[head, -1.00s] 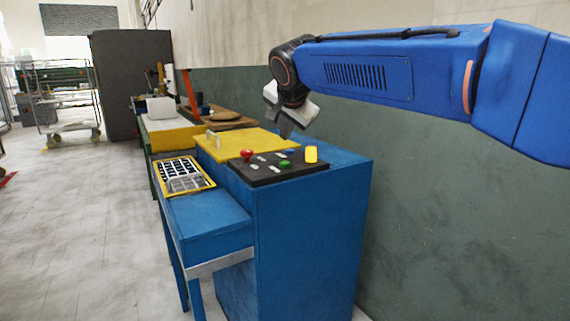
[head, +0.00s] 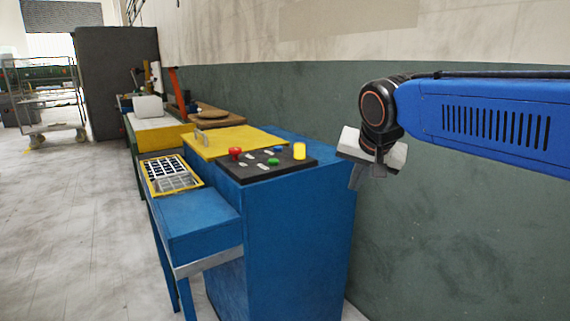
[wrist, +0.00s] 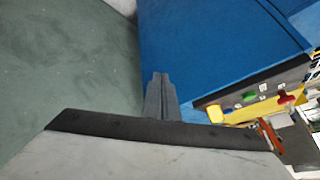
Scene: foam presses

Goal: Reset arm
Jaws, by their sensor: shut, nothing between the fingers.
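My gripper (head: 366,176) hangs at the end of my blue arm, to the right of the blue press cabinet and in front of the green wall. It points downward and holds nothing. In the wrist view its fingers (wrist: 160,85) are together, seen against the blue side of the cabinet. The blue press (head: 295,235) carries a black control panel (head: 290,167) with a red button (head: 235,153), a green button (head: 273,161) and a yellow knob (head: 300,151). My gripper is apart from the panel.
A yellow lid (head: 212,144) with a handle lies behind the panel. A yellow-framed tray (head: 171,174) sits on the lower blue ledge. The green wall (head: 450,240) runs close behind my arm. The floor (head: 75,230) at left is open. A wire cart (head: 45,95) stands far left.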

